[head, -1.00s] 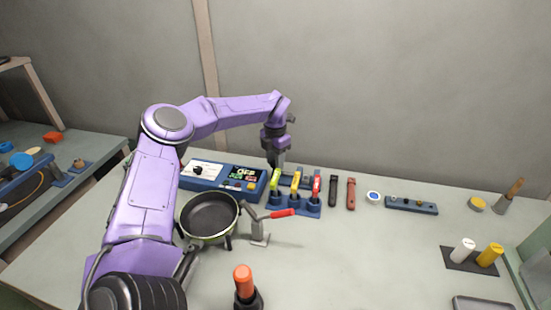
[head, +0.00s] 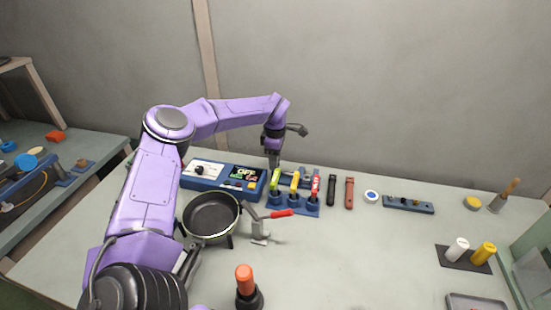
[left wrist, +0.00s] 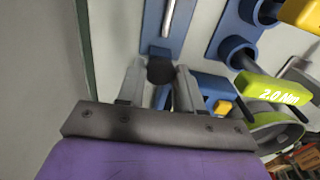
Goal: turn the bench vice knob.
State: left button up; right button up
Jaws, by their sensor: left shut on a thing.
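The bench vice shows in the left wrist view as a blue body (left wrist: 178,30) with a metal rod (left wrist: 169,16). Its dark round knob (left wrist: 160,70) sits between my left fingertips. My left gripper (left wrist: 158,78) is shut on this knob. In the head view my left gripper (head: 273,164) points down at the back of the bench, behind the driver stand. The knob is hidden there, and only a blue part of the vice (head: 308,173) shows beside the drivers. My right gripper is in neither view.
The blue driver stand (head: 306,211) holds green, yellow and red drivers close to my gripper. A control box (head: 221,174) with a screen stands to the left. A pan (head: 211,214) and a red-handled clamp (head: 261,229) are in front.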

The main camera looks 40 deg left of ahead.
pick_arm(q)
jog(key=m, duration=0.3)
jog(key=m+p, duration=0.1)
jog(key=m, duration=0.1)
jog(key=shift+w+a+r+m, duration=0.1)
jog(key=shift+r+m, duration=0.2)
jog(key=m+p, duration=0.1)
jog(key=m, duration=0.4)
jog(key=shift+m, duration=0.3)
jog(key=o, duration=0.9)
jog(key=shift+o, duration=0.7)
jog(key=shift+f, duration=0.15)
notch_tip(320, 180, up, 11)
jog(key=b, duration=0.1)
jog(key=shift+f+b, duration=0.2)
jog(key=shift+b, duration=0.15)
